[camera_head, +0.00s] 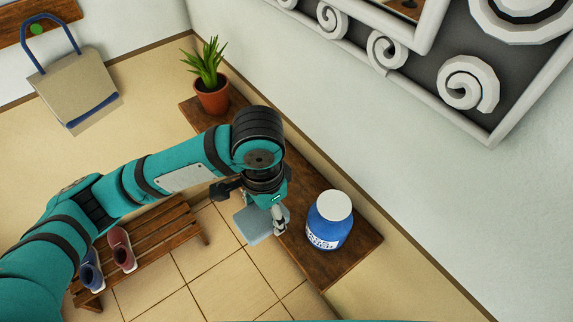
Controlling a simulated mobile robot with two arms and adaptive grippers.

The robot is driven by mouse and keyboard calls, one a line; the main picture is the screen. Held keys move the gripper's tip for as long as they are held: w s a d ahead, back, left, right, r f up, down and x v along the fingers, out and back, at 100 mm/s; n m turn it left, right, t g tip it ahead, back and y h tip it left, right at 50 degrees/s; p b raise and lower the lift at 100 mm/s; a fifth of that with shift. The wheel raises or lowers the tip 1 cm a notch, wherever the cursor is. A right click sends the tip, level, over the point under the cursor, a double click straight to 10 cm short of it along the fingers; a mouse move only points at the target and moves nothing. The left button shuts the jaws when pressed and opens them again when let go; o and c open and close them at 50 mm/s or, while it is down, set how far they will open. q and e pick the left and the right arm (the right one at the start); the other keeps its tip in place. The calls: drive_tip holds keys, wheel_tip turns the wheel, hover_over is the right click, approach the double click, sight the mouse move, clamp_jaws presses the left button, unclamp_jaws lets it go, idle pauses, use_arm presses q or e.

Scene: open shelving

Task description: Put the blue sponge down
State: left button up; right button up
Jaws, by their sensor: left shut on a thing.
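The blue sponge (257,225) is a flat, pale blue slab below my left gripper (279,220). My left arm comes in from the left, and its gripper is shut on the sponge. The sponge overlaps the left edge of the brown wooden shelf (343,262) in the picture. I cannot tell whether it touches the shelf top. Part of the sponge is hidden by the gripper. My right gripper is not in view.
A blue jar with a white lid (330,220) stands on the shelf just right of the gripper. A potted plant (211,88) stands at the far end. A slatted bench (160,243) with shoes is lower left. A bag (72,85) hangs upper left.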

use_arm(q)
drive_tip(key=w+d, duration=0.1)
drive_tip(key=w, duration=0.3)
drive_tip(key=w+d+p, duration=0.1)
drive_tip(key=w+d, duration=0.1)
drive_tip(key=w, duration=0.2)
drive_tip(key=w+d+f+p, duration=0.1)
drive_tip(key=w, duration=0.2)
drive_tip(key=shift+w+d, duration=0.25)
drive_tip(key=shift+w, duration=0.15)
wheel_tip(320, 180, down, 3)
drive_tip(key=shift+w+f+p, duration=0.1)
drive_tip(key=shift+f+p, duration=0.05)
drive_tip(key=shift+p, duration=0.45)
drive_tip(key=shift+f, duration=0.2)
drive_tip(key=shift+f, duration=0.15)
drive_tip(key=o, duration=1.1)
wheel_tip(320, 180, up, 12)
drive_tip(key=b, duration=0.2)
drive_tip(key=shift+r+b, duration=0.2)
drive_tip(key=shift+b, duration=0.1)
